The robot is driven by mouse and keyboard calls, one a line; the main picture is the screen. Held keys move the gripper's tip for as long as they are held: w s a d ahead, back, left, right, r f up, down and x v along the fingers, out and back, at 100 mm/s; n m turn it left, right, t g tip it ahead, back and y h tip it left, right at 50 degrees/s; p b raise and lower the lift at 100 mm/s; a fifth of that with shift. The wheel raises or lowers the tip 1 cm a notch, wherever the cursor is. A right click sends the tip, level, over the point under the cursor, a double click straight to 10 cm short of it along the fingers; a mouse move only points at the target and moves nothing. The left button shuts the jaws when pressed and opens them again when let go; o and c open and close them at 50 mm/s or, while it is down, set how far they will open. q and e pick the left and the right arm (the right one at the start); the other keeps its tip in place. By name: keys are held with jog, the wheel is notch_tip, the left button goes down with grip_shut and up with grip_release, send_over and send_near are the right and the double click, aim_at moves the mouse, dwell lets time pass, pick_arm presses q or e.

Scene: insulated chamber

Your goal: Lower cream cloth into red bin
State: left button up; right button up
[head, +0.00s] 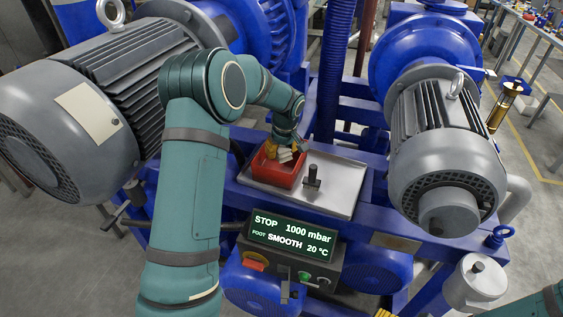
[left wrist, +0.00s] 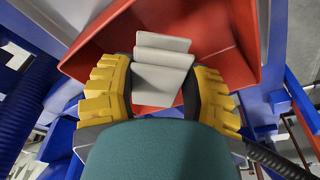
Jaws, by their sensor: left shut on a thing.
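The red bin (head: 272,175) stands at the left end of a pale metal tray between the two motors. In the left wrist view the open red bin (left wrist: 215,28) fills the upper middle. My left gripper (head: 288,150) is over the bin with its yellow fingers at the bin's opening. In the left wrist view the two fingers of my left gripper (left wrist: 162,88) are shut on the folded cream cloth (left wrist: 162,62). The cloth (head: 285,156) shows small in the head view, at the bin's mouth. I cannot tell whether it touches the bin floor. My right gripper is out of view.
The metal tray (head: 325,190) has a dark upright knob (head: 312,176) right of the bin. A display panel (head: 293,238) sits in front. Large grey motors (head: 95,110) (head: 445,150) flank both sides. A blue ribbed hose (head: 335,70) rises behind the tray.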

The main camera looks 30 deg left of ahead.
aim_at(281, 168)
pick_arm(q)
jog(key=shift+s+d+b+x, duration=0.1)
jog(key=shift+d+b+x, duration=0.05)
jog(key=shift+b+x, duration=0.55)
jog(key=shift+s+d+b+x, duration=0.15)
jog(key=shift+b+x, duration=0.35)
jog(key=shift+x, duration=0.4)
jog(key=shift+s+d+b+x, duration=0.1)
jog(key=shift+d+b+x, duration=0.05)
jog(key=shift+b+x, duration=0.6)
dwell(1.3)
jog(key=shift+f, duration=0.2)
jog(key=o, duration=1.3)
jog(key=v, duration=1.2)
jog(key=shift+a, duration=0.1)
